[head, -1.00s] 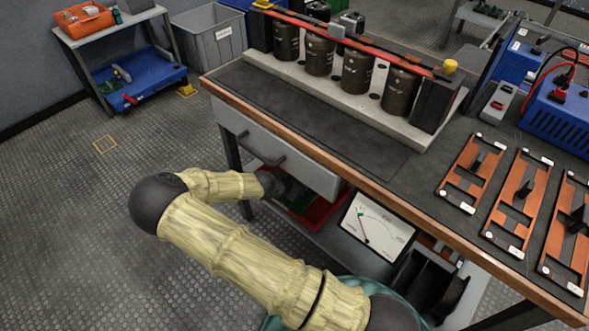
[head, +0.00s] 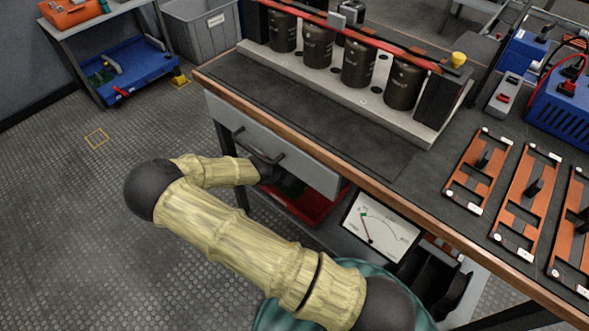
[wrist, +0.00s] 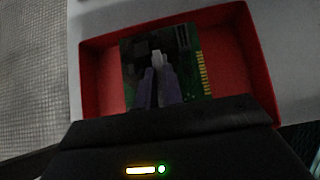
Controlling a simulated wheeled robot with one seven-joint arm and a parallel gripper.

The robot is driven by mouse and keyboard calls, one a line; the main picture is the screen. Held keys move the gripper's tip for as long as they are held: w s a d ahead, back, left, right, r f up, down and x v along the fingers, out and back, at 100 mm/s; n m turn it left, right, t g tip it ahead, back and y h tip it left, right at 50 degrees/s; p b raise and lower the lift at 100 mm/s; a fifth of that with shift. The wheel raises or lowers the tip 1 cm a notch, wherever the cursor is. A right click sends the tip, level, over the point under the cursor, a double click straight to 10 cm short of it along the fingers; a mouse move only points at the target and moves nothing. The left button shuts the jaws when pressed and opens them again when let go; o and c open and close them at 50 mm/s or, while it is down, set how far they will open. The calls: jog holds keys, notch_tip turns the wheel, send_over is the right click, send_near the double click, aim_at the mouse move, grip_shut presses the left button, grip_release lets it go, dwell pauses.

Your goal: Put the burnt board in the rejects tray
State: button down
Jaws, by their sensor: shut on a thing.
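A green circuit board (wrist: 186,82) with a dark patch and gold edge contacts shows in the wrist view, inside the walls of a red tray (wrist: 230,24). My gripper (wrist: 158,62) is shut on the board, its fingers around a pale tab near the middle. I cannot tell whether the board rests on the tray floor or is just above it. In the head view the red tray (head: 318,208) sits on the shelf under the bench drawer. My wrist reaches under the drawer there, and my gripper is hidden. No label is readable on the tray.
The drawer front (head: 300,160) and bench edge hang over the tray. A meter (head: 380,228) stands to its right. The floor at left is clear.

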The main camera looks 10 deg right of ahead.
jog(key=shift+f+b, duration=2.1)
jog(key=shift+f, duration=0.1)
jog(key=shift+f, duration=0.5)
dwell(1.0)
jog(key=c, duration=1.5)
grip_release()
jog(key=shift+o, duration=0.2)
jog(key=shift+r, duration=0.1)
